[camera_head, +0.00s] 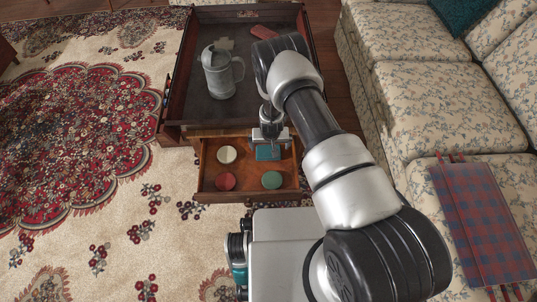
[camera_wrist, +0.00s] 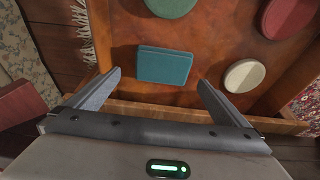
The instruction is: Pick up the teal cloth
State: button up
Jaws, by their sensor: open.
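The teal cloth (camera_head: 267,153) is a small folded rectangle lying flat at the right rear of an open wooden drawer (camera_head: 210,187). In the wrist view the teal cloth (camera_wrist: 164,65) lies just beyond and between my fingertips, with nothing covering it. My gripper (camera_head: 269,138) hangs over the drawer's back right part, directly at the cloth. In the wrist view my gripper (camera_wrist: 158,82) is open and empty, its two fingers wide apart on either side of the cloth's near edge. I cannot tell the exact height above it.
The drawer also holds a cream disc (camera_head: 227,154), a red disc (camera_head: 225,181) and a green disc (camera_head: 272,180). Above it, a grey tankard (camera_head: 221,72) and a red item (camera_head: 263,32) lie on the dark tabletop (camera_head: 205,110). A floral sofa (camera_head: 420,100) stands close on the right.

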aim_at(269, 151)
jog(key=x, duration=0.2)
jog(key=b+x, duration=0.2)
jog(key=x, duration=0.1)
jog(key=shift+s+a+f, duration=0.1)
jog(key=shift+a+f, duration=0.15)
jog(key=shift+f, duration=0.1)
jog(key=c, duration=0.9)
jog(key=shift+c, duration=0.2)
jog(key=shift+r, duration=0.15)
jog(key=shift+s+r+p, duration=0.2)
jog(key=shift+r+p, duration=0.15)
jog(key=shift+r, duration=0.2)
notch_tip(269, 151, up, 11)
jog(key=p, duration=0.3)
jog(key=s+p, duration=0.1)
jog(key=s, duration=0.5)
jog(key=s+p, duration=0.1)
jog(key=s, duration=0.6)
jog(key=s+p, duration=0.1)
jog(key=s, duration=0.5)
jog(key=shift+s+f, duration=0.35)
jog(key=shift+f, duration=0.05)
